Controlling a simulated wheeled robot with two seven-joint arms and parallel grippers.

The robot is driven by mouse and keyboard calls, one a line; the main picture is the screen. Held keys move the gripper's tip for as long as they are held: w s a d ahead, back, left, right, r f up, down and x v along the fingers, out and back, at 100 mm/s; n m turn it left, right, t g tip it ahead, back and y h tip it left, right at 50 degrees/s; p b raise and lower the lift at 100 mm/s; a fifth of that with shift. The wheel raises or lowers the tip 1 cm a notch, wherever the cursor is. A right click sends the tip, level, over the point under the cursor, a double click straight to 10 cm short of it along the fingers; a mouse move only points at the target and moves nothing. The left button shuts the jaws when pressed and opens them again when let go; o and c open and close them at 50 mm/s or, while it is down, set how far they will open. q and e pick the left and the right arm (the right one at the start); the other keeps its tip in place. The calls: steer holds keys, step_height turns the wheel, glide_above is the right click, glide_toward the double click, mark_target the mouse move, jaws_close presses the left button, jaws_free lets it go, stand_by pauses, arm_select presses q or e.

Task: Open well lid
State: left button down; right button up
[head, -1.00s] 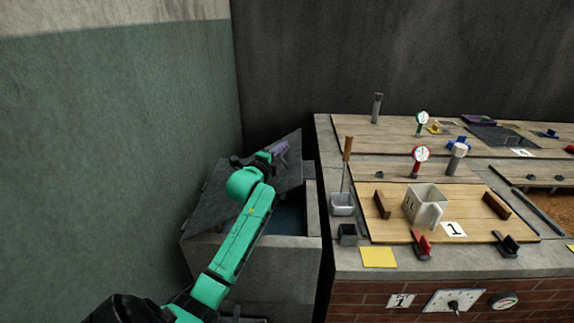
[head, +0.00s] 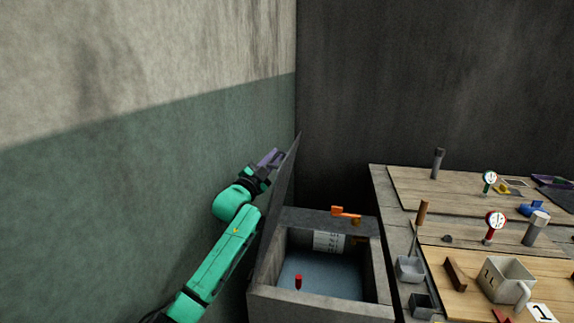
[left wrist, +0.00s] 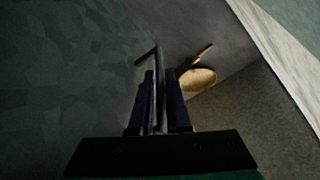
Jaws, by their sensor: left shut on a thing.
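The well lid (head: 274,212) is a thin grey slab, raised steeply on the left side of the open stone well (head: 322,304). My left gripper (head: 272,158) is at the upper part of the lid, on its left side. In the left wrist view my gripper's dark fingers (left wrist: 159,100) are shut around a thin grey piece of the lid (left wrist: 158,60); I cannot tell whether it is a handle or the edge. The well's inside shows water (head: 325,275), with a red float-like piece (head: 298,282) in it. My right gripper is out of view.
An orange fitting (head: 346,213) is on the well's back rim, above a marked white scale (head: 328,241). The green and grey wall (head: 130,180) is close behind my left arm.

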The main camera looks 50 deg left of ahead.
arm_select(q)
steer(key=shift+s+a+n, duration=0.3)
steer(key=shift+s+a, duration=0.2)
steer(key=shift+a, duration=0.2)
steer(key=c, duration=0.9)
jaws_free()
